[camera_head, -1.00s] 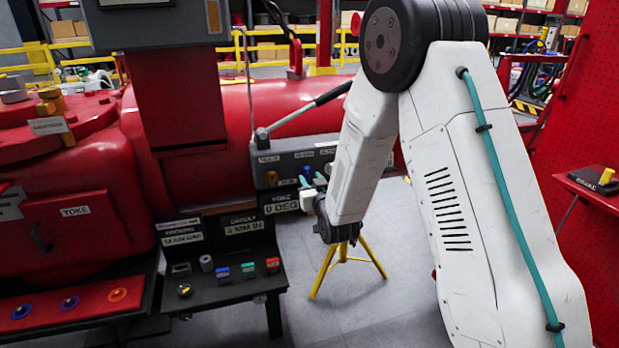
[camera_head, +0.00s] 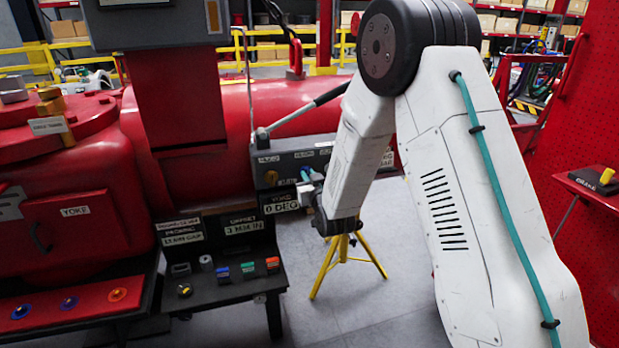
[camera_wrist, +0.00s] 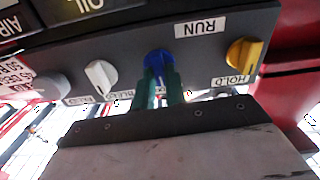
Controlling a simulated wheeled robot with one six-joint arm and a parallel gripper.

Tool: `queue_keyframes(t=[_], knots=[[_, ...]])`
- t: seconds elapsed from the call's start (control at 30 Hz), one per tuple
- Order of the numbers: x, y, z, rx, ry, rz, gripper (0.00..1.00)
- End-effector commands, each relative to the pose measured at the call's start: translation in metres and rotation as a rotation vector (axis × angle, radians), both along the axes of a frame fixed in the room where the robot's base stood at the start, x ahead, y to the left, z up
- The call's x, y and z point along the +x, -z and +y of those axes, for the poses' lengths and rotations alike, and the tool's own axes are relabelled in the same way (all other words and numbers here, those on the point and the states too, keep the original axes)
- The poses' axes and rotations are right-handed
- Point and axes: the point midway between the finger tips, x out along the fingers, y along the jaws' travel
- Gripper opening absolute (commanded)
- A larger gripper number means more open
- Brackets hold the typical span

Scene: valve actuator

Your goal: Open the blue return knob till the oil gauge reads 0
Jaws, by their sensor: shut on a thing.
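The blue knob (camera_wrist: 159,57) sits on the front of the dark grey control panel (camera_wrist: 200,45), which appears upside down in the wrist view. My gripper (camera_wrist: 160,78) has its teal fingers shut on the blue knob, one on each side. In the head view my gripper (camera_head: 306,176) is at the panel's front face, and my wrist partly covers the panel there. An OIL label (camera_wrist: 87,4) shows at the top edge of the wrist view. The oil gauge's reading cannot be seen.
A yellow knob (camera_wrist: 243,53) marked HOLD and a white knob (camera_wrist: 101,75) flank the blue one on the same panel. A lever (camera_head: 305,109) rises above the panel. A yellow tripod (camera_head: 343,262) stands below.

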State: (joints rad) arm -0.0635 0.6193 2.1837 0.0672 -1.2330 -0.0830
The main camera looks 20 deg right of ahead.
Motion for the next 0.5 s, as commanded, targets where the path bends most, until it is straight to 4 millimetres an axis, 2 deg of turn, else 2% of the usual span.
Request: queue_keyframes(t=[0.27,0.5], knots=[[0.0001,0.0001,0.0008,-0.143,0.0,0.0,0.0],[0.0001,0.0005,0.0017,-0.358,0.0,0.0,0.0]])
